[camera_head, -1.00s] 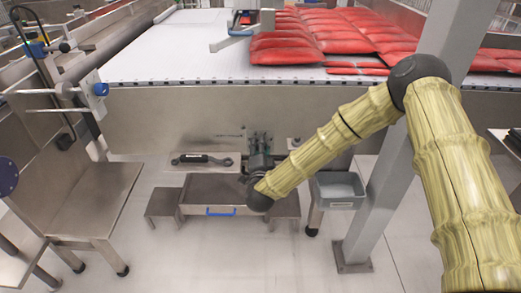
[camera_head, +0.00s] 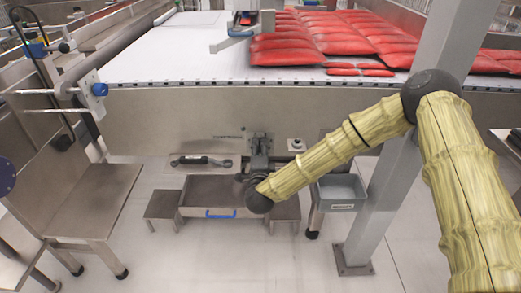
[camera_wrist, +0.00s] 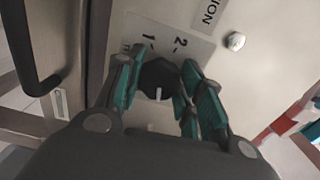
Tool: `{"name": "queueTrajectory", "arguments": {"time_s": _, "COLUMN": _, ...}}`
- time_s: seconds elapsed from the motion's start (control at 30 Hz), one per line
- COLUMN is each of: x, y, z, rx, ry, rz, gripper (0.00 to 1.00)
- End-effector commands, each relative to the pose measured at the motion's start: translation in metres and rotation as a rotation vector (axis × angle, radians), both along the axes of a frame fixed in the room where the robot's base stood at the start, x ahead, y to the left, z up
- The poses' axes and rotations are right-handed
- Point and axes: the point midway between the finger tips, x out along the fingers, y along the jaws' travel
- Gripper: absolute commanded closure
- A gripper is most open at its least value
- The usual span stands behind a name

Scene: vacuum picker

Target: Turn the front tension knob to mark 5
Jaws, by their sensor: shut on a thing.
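The front tension knob (camera_wrist: 158,76) is black with a short white line on its face. It sits on a pale label plate (camera_wrist: 185,45) where the numbers 1 and 2 can be read; other marks are hidden by my fingers and palm. My gripper (camera_wrist: 160,84) is shut on the knob, with one teal-padded finger on each side. In the head view my gripper (camera_head: 260,142) is against the steel front panel (camera_head: 160,115) below the conveyor, and hides the knob. I cannot tell which number the white line points to.
A steel drawer with a blue handle (camera_head: 220,213) is below my gripper. A black wrench-like handle (camera_head: 200,161) is to its left. A grey bin (camera_head: 340,193) and a grey post (camera_head: 385,190) stand to the right, close to my arm. Red bags (camera_head: 330,40) lie on the conveyor.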

Motion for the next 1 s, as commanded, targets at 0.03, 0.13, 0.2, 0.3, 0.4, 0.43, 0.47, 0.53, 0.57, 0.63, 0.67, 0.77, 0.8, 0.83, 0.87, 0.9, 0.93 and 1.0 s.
{"name": "queueTrajectory", "arguments": {"time_s": 0.03, "x": 0.0, "y": -0.001, "z": -0.001, "rx": -0.001, "ry": 0.002, "rz": -0.002, "gripper": 0.86}}
{"name": "queueTrajectory", "arguments": {"time_s": 0.13, "x": 0.0, "y": -0.001, "z": -0.001, "rx": -0.001, "ry": 0.002, "rz": -0.002, "gripper": 0.51}}
{"name": "queueTrajectory", "arguments": {"time_s": 0.2, "x": 0.0, "y": -0.001, "z": -0.001, "rx": -0.001, "ry": 0.001, "rz": -0.001, "gripper": 0.4}}
{"name": "queueTrajectory", "arguments": {"time_s": 0.3, "x": 0.0, "y": 0.0, "z": -0.001, "rx": -0.001, "ry": 0.001, "rz": 0.0, "gripper": 0.4}}
{"name": "queueTrajectory", "arguments": {"time_s": 0.4, "x": 0.0, "y": 0.0, "z": -0.001, "rx": -0.001, "ry": 0.001, "rz": 0.0, "gripper": 0.4}}
{"name": "queueTrajectory", "arguments": {"time_s": 0.43, "x": 0.0, "y": 0.0, "z": -0.001, "rx": -0.001, "ry": 0.001, "rz": 0.0, "gripper": 0.4}}
{"name": "queueTrajectory", "arguments": {"time_s": 0.47, "x": 0.0, "y": 0.0, "z": -0.001, "rx": -0.001, "ry": 0.001, "rz": 0.0, "gripper": 0.4}}
{"name": "queueTrajectory", "arguments": {"time_s": 0.53, "x": -0.001, "y": 0.0, "z": -0.001, "rx": -0.001, "ry": 0.001, "rz": 0.001, "gripper": 0.4}}
{"name": "queueTrajectory", "arguments": {"time_s": 0.57, "x": -0.002, "y": 0.0, "z": -0.001, "rx": -0.001, "ry": 0.001, "rz": 0.001, "gripper": 0.4}}
{"name": "queueTrajectory", "arguments": {"time_s": 0.63, "x": -0.007, "y": 0.001, "z": -0.001, "rx": -0.001, "ry": 0.002, "rz": 0.002, "gripper": 0.4}}
{"name": "queueTrajectory", "arguments": {"time_s": 0.67, "x": -0.009, "y": 0.001, "z": -0.001, "rx": -0.001, "ry": 0.002, "rz": 0.002, "gripper": 0.4}}
{"name": "queueTrajectory", "arguments": {"time_s": 0.77, "x": -0.023, "y": 0.0, "z": -0.001, "rx": -0.001, "ry": 0.002, "rz": 0.002, "gripper": 0.4}}
{"name": "queueTrajectory", "arguments": {"time_s": 0.8, "x": -0.029, "y": 0.001, "z": -0.001, "rx": -0.001, "ry": 0.003, "rz": 0.003, "gripper": 0.4}}
{"name": "queueTrajectory", "arguments": {"time_s": 0.83, "x": -0.035, "y": 0.0, "z": -0.001, "rx": -0.001, "ry": 0.002, "rz": 0.002, "gripper": 0.4}}
{"name": "queueTrajectory", "arguments": {"time_s": 0.87, "x": -0.041, "y": 0.001, "z": -0.001, "rx": -0.001, "ry": 0.003, "rz": 0.003, "gripper": 0.4}}
{"name": "queueTrajectory", "arguments": {"time_s": 0.9, "x": -0.048, "y": 0.0, "z": -0.001, "rx": -0.001, "ry": 0.003, "rz": 0.002, "gripper": 0.4}}
{"name": "queueTrajectory", "arguments": {"time_s": 0.93, "x": -0.054, "y": 0.0, "z": -0.001, "rx": -0.001, "ry": 0.003, "rz": 0.002, "gripper": 0.4}}
{"name": "queueTrajectory", "arguments": {"time_s": 1.0, "x": -0.067, "y": 0.0, "z": -0.001, "rx": -0.001, "ry": 0.003, "rz": 0.002, "gripper": 0.4}}
